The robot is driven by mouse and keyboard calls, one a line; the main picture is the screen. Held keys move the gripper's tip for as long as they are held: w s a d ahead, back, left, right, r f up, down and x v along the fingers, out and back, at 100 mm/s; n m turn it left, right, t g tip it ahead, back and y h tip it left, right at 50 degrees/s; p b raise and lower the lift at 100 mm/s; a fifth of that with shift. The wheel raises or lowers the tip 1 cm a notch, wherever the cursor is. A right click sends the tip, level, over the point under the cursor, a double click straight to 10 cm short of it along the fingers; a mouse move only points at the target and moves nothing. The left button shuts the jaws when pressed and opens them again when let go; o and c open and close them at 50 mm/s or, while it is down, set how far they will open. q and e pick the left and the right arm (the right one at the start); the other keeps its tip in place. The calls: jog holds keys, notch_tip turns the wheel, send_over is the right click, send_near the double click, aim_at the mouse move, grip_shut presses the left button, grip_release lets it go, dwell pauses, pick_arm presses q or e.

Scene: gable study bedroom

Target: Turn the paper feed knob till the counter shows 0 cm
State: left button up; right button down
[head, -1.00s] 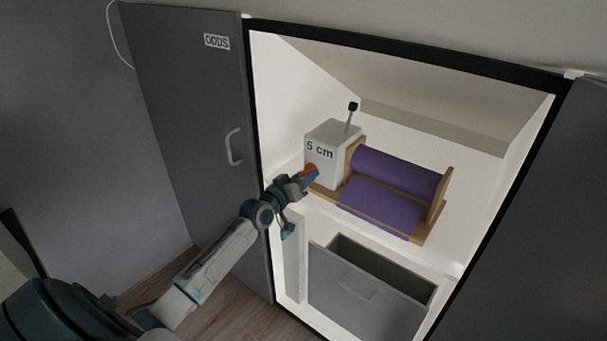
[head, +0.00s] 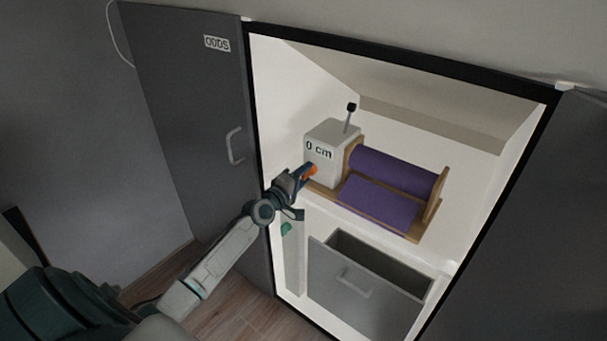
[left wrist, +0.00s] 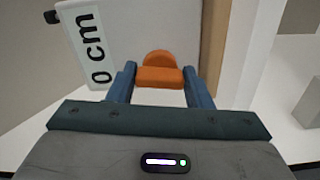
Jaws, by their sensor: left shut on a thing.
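The paper feeder is a white box (head: 330,135) on a wooden stand with a purple paper roll (head: 395,172). Its counter (head: 319,150) reads "0 cm"; the same reading shows sideways in the left wrist view (left wrist: 97,50). The orange feed knob (left wrist: 160,72) is on the front of the box. My left gripper (left wrist: 158,85) has its blue fingers on either side of the knob and is shut on it. In the head view the gripper (head: 308,172) partly covers the knob. My right gripper is not in view.
The feeder stands on a shelf in a white cupboard with dark open doors, the left one (head: 190,120) labelled "ODDS". Below it a grey drawer (head: 350,285) stands open. A black-tipped lever (head: 350,112) rises from the box top.

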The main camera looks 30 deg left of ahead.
pick_arm(q)
jog(key=shift+n, duration=0.9)
jog(key=o, duration=1)
jog(key=shift+s, duration=0.15)
jog(key=s+p, duration=0.1)
jog(key=s, duration=0.6)
jog(key=s+a+p, duration=0.1)
jog(key=s, duration=0.2)
jog(key=shift+s+p, duration=0.25)
jog(key=shift+p, duration=0.1)
